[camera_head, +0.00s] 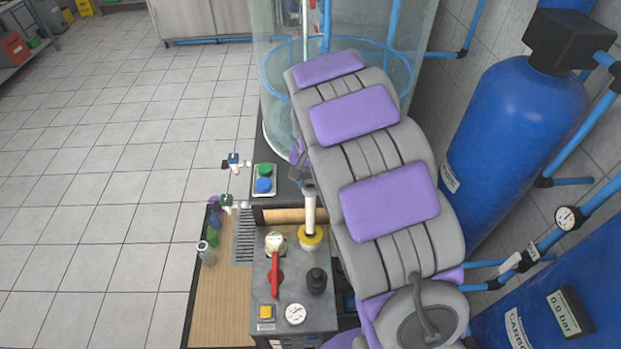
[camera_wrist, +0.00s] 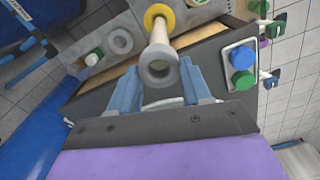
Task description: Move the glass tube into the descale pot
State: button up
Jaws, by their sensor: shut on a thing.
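The pale glass tube (camera_head: 310,212) stands roughly upright in the head view, its lower end at a yellow ring (camera_head: 311,238) on the grey bench unit. In the wrist view the tube (camera_wrist: 159,45) runs from the yellow ring (camera_wrist: 158,17) to a grey flanged end. My gripper (camera_wrist: 160,78) has its blue fingers on either side of that end and is shut on the tube. In the head view my arm hides most of the gripper. A dark round pot-like fitting (camera_head: 316,281) sits beside the yellow ring; I cannot tell whether it is the descale pot.
A red-handled valve (camera_head: 275,270), a gauge (camera_head: 296,313) and a yellow button (camera_head: 266,312) are on the unit. Green and blue caps (camera_head: 264,178) sit on a tray. Several small bottles (camera_head: 211,225) stand left. Blue tanks (camera_head: 515,130) stand right. Open floor lies left.

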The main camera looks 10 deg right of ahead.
jog(key=shift+f+b, duration=0.45)
jog(key=shift+f, duration=1.2)
jog(key=b, duration=0.2)
send_over(311, 225)
jog(key=w, duration=0.2)
jog(key=shift+s+d+f, duration=0.1)
jog(key=shift+d+f, duration=0.05)
jog(key=shift+f, duration=1.8)
jog(key=shift+d+f, duration=0.1)
jog(key=shift+f, duration=1.85)
jog(key=shift+f+b, duration=1)
jog(key=shift+f, duration=2.9)
jog(key=shift+f, duration=0.4)
jog(key=shift+f, duration=0.35)
jog(key=shift+f+b, duration=0.35)
jog(key=shift+f, duration=0.2)
jog(key=o, duration=0.9)
